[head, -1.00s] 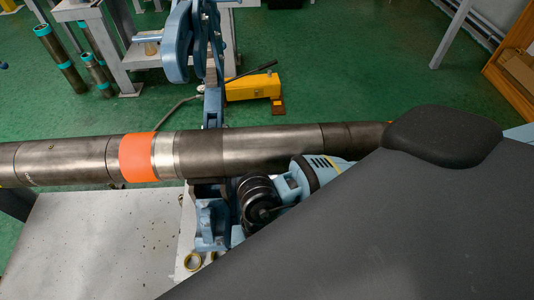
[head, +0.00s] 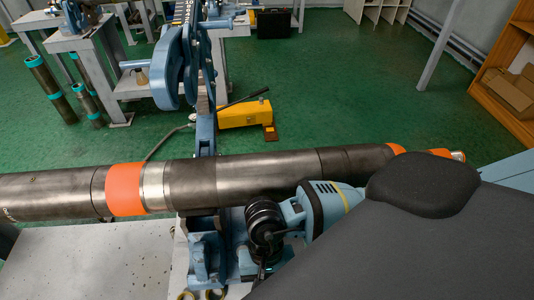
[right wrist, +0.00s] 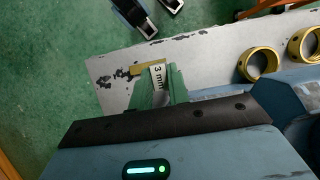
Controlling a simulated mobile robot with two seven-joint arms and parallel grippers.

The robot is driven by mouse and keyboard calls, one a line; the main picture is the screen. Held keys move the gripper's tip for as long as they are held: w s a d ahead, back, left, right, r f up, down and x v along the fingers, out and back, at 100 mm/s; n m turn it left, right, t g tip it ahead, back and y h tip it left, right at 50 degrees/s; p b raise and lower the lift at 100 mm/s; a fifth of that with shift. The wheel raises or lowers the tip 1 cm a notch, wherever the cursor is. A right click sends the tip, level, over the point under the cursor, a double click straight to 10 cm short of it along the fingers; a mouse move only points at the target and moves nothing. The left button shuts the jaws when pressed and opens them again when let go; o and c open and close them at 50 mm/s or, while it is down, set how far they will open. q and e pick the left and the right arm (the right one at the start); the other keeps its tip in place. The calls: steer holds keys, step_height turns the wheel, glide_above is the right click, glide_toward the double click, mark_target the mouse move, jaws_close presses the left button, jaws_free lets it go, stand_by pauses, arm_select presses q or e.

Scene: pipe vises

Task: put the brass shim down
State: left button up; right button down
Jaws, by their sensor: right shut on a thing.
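The brass shim (right wrist: 136,71) shows in the right wrist view as a small yellow-brown strip with a white tag marked "3 mm" (right wrist: 158,72). My right gripper (right wrist: 160,82) is shut on it with its green fingers, and they hide part of it. The shim appears over the grey worktop (right wrist: 205,52), near its worn edge; I cannot tell whether it touches the surface. The head view does not show the shim or the right gripper. My left gripper is in neither current view.
Two brass rings (right wrist: 258,63) lie on the worktop to the right of the shim. In the head view a long steel pipe (head: 260,175) with an orange band (head: 126,190) crosses above the worktop (head: 90,260). A blue motor-like unit (head: 325,205) stands beside the vise (head: 205,258).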

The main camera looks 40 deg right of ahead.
steer(key=shift+f, duration=0.15)
arm_select(q)
steer(key=shift+w, duration=0.1)
arm_select(e)
steer(key=c, duration=1.3)
jaws_free()
steer(key=shift+c, duration=0.2)
arm_select(q)
steer(key=shift+r, duration=0.1)
arm_select(e)
steer(key=shift+w+r, duration=0.15)
steer(key=shift+r, duration=0.3)
arm_select(q)
steer(key=shift+t, duration=0.4)
steer(key=r+p, duration=0.1)
steer(key=w+r+p, duration=0.1)
steer(key=r, duration=0.1)
steer(key=w+r+p, duration=0.1)
steer(key=p, duration=0.1)
steer(key=shift+w+a+r, duration=0.15)
steer(key=shift+r, duration=0.25)
arm_select(e)
steer(key=v, duration=1.1)
steer(key=shift+r, duration=0.2)
arm_select(q)
steer(key=shift+w, duration=0.1)
arm_select(e)
steer(key=shift+d, duration=0.1)
